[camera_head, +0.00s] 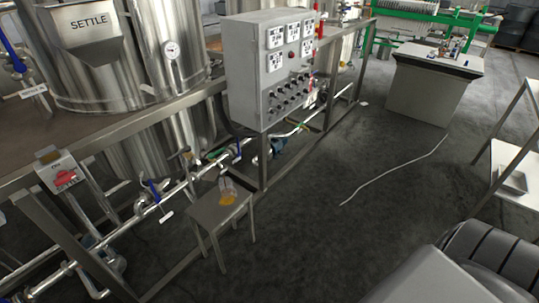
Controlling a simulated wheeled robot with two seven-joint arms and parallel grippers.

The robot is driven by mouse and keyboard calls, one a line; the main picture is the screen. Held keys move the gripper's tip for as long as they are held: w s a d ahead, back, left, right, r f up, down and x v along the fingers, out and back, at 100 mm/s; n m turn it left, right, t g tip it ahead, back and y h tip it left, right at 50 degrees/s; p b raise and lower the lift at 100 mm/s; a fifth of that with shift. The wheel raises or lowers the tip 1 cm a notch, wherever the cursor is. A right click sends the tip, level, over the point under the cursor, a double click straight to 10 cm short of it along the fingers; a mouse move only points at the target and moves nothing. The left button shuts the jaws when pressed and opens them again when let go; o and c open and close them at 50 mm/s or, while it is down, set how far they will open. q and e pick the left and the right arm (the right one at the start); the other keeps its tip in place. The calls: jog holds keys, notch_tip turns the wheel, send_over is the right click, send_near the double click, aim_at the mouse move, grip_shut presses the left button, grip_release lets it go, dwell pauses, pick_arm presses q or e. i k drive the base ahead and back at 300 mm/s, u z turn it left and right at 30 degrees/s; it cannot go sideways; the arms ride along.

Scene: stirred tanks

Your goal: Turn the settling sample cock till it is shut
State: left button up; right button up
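The steel settling tank (137,62) stands at the upper left, with a box marked SETTLE (88,30) and a round gauge. Below it runs a pipe line with several valves. A blue-handled valve (152,190) has a white tag (166,216) by it. A small tap-like fitting (186,153) sticks up farther along the pipe, near a stool (215,214). A clear vessel (227,186) with amber at its base is on the stool. I cannot tell which fitting is the sample cock or how far it is turned. Neither gripper shows.
A grey control panel (253,75) stands beside the tank, on the frame. A red-buttoned box (65,176) is at the left. A pale hose (395,172) lies on the floor. A bench (434,85) stands at the back right, a shelf at the right edge. The middle floor is mostly clear.

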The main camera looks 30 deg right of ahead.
aim_at(219, 152)
jog(key=z, duration=0.9)
jog(key=i, duration=1.45)
jog(key=u, duration=0.55)
